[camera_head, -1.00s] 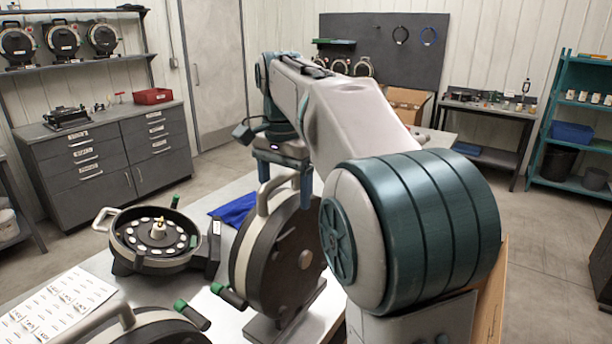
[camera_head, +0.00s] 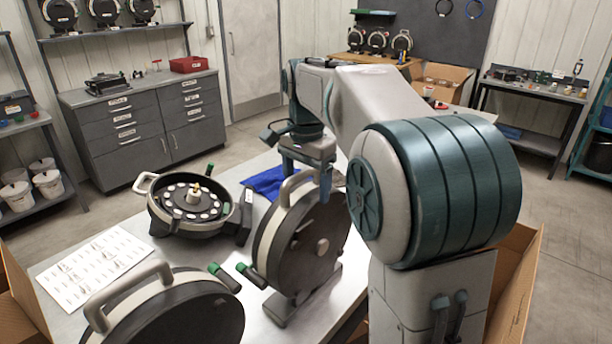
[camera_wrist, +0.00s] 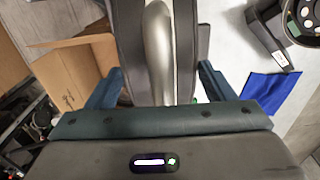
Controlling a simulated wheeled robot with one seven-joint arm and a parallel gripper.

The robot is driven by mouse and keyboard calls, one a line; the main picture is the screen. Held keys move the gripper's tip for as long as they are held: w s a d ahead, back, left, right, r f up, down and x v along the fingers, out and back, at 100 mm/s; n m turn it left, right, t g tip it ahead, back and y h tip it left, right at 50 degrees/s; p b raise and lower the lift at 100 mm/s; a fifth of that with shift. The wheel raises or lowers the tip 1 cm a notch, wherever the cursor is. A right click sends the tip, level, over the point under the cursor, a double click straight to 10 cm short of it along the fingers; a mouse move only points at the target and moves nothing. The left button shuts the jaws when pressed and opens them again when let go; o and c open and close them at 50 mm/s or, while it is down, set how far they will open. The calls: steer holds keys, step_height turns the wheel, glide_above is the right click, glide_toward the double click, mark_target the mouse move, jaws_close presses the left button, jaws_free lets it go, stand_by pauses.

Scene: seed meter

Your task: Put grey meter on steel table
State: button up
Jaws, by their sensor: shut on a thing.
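The meter in my gripper is a large upright black disc (camera_head: 285,262) with a cream-grey rim, a grey top handle and a green-tipped crank. My gripper (camera_head: 307,175) is shut on its upper part, from above. In the wrist view the meter's grey handle (camera_wrist: 158,55) runs between my two fingers. The steel table (camera_head: 60,262) is the pale metal top below. The meter's foot shows over the table's right part; I cannot tell whether it touches. A similar meter (camera_head: 165,315) stands at the front, partly cut off by the picture edge.
An opened round meter (camera_head: 190,215) with white discs lies at the back left of the table. A white label sheet (camera_head: 95,265) and a blue cloth (camera_head: 268,182) lie on it. Cardboard boxes stand at the right (camera_head: 520,275) and front left (camera_head: 15,305).

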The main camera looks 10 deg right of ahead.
steer(key=shift+r, duration=0.1)
steer(key=o, duration=2)
steer(key=shift+o, duration=0.2)
step_height(320, 180, up, 12)
steer(key=shift+f+p, duration=0.1)
steer(key=shift+p, duration=0.25)
steer(key=shift+s, duration=0.1)
steer(key=s+f+n+t, duration=0.3)
steer(key=s+f+n, duration=0.7)
steer(key=s+f, duration=1)
steer(key=shift+s+d+f+n+t, duration=0.3)
steer(key=shift+s+d+f+n, duration=0.15)
steer(key=shift+s, duration=0.7)
